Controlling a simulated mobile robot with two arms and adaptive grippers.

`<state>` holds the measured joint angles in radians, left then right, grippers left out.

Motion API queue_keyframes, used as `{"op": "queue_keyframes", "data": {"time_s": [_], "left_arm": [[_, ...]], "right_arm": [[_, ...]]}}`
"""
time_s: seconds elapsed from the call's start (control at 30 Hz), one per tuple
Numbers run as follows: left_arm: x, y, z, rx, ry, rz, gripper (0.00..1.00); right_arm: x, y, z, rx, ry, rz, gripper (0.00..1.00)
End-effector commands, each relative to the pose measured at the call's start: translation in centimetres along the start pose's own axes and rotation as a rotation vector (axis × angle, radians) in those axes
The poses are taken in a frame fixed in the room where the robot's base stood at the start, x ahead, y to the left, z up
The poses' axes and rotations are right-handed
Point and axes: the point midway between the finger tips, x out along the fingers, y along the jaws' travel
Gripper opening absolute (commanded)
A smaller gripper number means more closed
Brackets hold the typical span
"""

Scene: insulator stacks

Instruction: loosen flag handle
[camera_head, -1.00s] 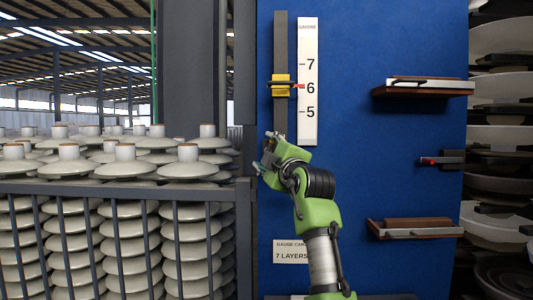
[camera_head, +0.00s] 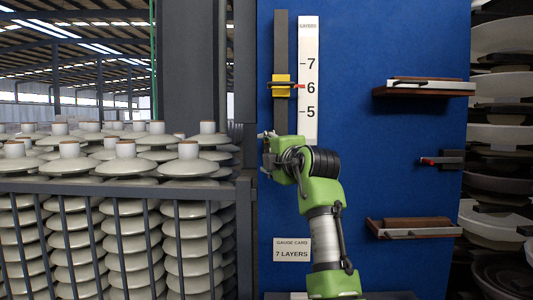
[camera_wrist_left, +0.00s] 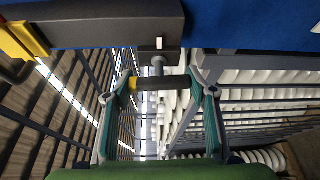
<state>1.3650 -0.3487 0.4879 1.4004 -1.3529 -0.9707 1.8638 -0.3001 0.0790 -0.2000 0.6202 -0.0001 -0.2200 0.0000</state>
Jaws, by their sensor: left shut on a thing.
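The flag handle (camera_wrist_left: 160,83) shows in the left wrist view as a short dark bar with a yellow end, on a short shaft below the dark rail's end. My left gripper (camera_wrist_left: 162,92) is shut on it, one finger at each end of the bar. In the head view my left gripper (camera_head: 267,152) is at the lower end of the vertical dark rail (camera_head: 281,50), and its body hides the handle. A yellow slider (camera_head: 283,86) with a red pointer sits on the rail at the 6 mark. My right gripper is not in view.
A white scale (camera_head: 308,80) marked 5 to 7 is on the blue panel (camera_head: 350,40). A card (camera_head: 291,251) reads "GAUGE CARD 7 LAYERS". Brown ledges (camera_head: 415,228) project at right. Insulator stacks (camera_head: 187,168) stand behind a dark rack (camera_head: 120,188) at left.

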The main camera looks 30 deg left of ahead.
Motion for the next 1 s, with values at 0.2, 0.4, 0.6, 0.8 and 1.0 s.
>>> {"op": "queue_keyframes", "data": {"time_s": [0.2, 0.4, 0.6, 0.8, 1.0], "left_arm": [[0.0, -0.1, 0.0, -0.001, -0.001, -0.001, 0.3], [0.0, -0.1, 0.0, 0.0, -0.001, -0.001, 0.69], [0.0, 0.0, 0.0, 0.0, -0.001, 0.0, 0.69], [0.0, 0.8, 0.1, 0.0, -0.001, 0.002, 0.69], [-0.2, 4.7, 0.3, -0.002, -0.001, 0.008, 0.69]], "right_arm": [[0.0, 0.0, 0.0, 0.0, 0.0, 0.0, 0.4], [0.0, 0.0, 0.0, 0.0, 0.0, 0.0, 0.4], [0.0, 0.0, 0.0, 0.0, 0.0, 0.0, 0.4], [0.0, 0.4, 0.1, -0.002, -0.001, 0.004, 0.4], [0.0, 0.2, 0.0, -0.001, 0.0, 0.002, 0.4]]}}
